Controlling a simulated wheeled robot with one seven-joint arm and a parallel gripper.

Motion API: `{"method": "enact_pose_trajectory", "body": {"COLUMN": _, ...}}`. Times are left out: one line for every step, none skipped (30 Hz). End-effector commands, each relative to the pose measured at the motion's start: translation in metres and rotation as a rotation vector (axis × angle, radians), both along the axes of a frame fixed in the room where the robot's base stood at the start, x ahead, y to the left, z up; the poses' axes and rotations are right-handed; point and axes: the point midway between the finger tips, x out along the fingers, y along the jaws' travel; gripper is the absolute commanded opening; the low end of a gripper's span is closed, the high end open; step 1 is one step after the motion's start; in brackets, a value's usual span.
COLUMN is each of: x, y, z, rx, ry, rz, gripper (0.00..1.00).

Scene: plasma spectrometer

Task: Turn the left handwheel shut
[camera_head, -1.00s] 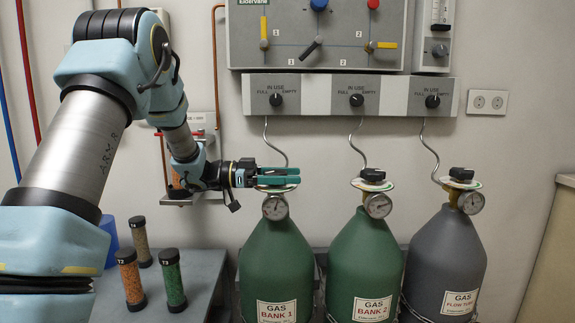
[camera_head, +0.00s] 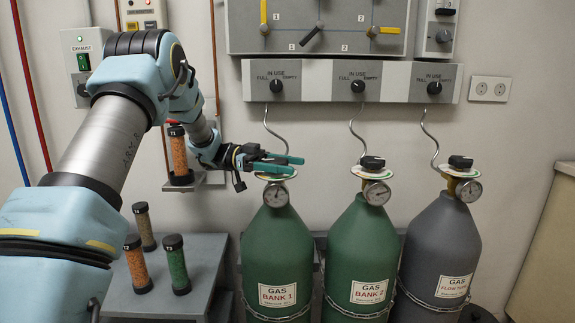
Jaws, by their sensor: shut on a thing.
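The left gas cylinder (camera_head: 277,247) is green and labelled GAS BANK 1. A pale disc and a round gauge (camera_head: 276,195) sit at its neck. Its handwheel is mostly hidden behind my gripper's teal fingers. My gripper (camera_head: 278,164) reaches in from the left at the top of this cylinder, its fingers at the height of the handwheel. It is shut on the handwheel, though the contact itself is hard to see. The two other cylinders, GAS BANK 2 (camera_head: 361,250) and the grey GAS FLOW tank (camera_head: 437,250), have dark handwheels in plain view.
A bent grey tube (camera_head: 274,128) rises just behind the left handwheel to the IN USE panel (camera_head: 312,81). A grey bench (camera_head: 205,262) at the left carries several capped tubes. Another capped tube (camera_head: 178,155) stands on a small wall shelf behind my arm.

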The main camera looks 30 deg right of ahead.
Motion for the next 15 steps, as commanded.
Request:
{"method": "enact_pose_trajectory", "body": {"x": -0.0013, "y": -0.0015, "z": 0.0020, "rx": -0.004, "ry": 0.000, "rz": -0.003, "gripper": 0.18}}
{"method": "enact_pose_trajectory", "body": {"x": -0.0013, "y": -0.0015, "z": 0.0020, "rx": -0.004, "ry": 0.000, "rz": -0.003, "gripper": 0.18}}
{"method": "enact_pose_trajectory", "body": {"x": -0.0014, "y": -0.0016, "z": 0.0021, "rx": -0.004, "ry": 0.000, "rz": -0.003, "gripper": 0.18}}
{"method": "enact_pose_trajectory", "body": {"x": -0.0015, "y": -0.0017, "z": 0.0021, "rx": -0.004, "ry": 0.000, "rz": -0.003, "gripper": 0.18}}
{"method": "enact_pose_trajectory", "body": {"x": -0.0015, "y": -0.0017, "z": 0.0021, "rx": -0.004, "ry": 0.000, "rz": -0.003, "gripper": 0.18}}
{"method": "enact_pose_trajectory", "body": {"x": -0.0015, "y": -0.0017, "z": 0.0022, "rx": -0.005, "ry": 0.001, "rz": -0.003, "gripper": 0.76}}
{"method": "enact_pose_trajectory", "body": {"x": -0.0015, "y": -0.0017, "z": 0.0022, "rx": -0.004, "ry": 0.000, "rz": -0.003, "gripper": 0.80}}
{"method": "enact_pose_trajectory", "body": {"x": -0.0014, "y": -0.0016, "z": 0.0021, "rx": -0.004, "ry": 0.000, "rz": -0.003, "gripper": 0.83}}
{"method": "enact_pose_trajectory", "body": {"x": -0.0013, "y": -0.0014, "z": 0.0019, "rx": -0.003, "ry": 0.001, "rz": -0.002, "gripper": 0.88}}
{"method": "enact_pose_trajectory", "body": {"x": -0.0012, "y": -0.0013, "z": 0.0017, "rx": -0.003, "ry": 0.001, "rz": -0.002, "gripper": 0.91}}
{"method": "enact_pose_trajectory", "body": {"x": -0.0011, "y": -0.0012, "z": 0.0016, "rx": -0.003, "ry": 0.001, "rz": -0.002, "gripper": 0.94}}
{"method": "enact_pose_trajectory", "body": {"x": -0.0009, "y": -0.0011, "z": 0.0014, "rx": -0.003, "ry": 0.000, "rz": -0.002, "gripper": 0.99}}
{"method": "enact_pose_trajectory", "body": {"x": -0.0009, "y": -0.0009, "z": 0.0013, "rx": -0.002, "ry": 0.001, "rz": -0.001, "gripper": 1.00}}
{"method": "enact_pose_trajectory", "body": {"x": -0.0009, "y": -0.0009, "z": 0.0012, "rx": -0.002, "ry": 0.001, "rz": -0.001, "gripper": 1.00}}
{"method": "enact_pose_trajectory", "body": {"x": -0.0008, "y": -0.0008, "z": 0.0011, "rx": -0.002, "ry": 0.001, "rz": -0.001, "gripper": 1.00}}
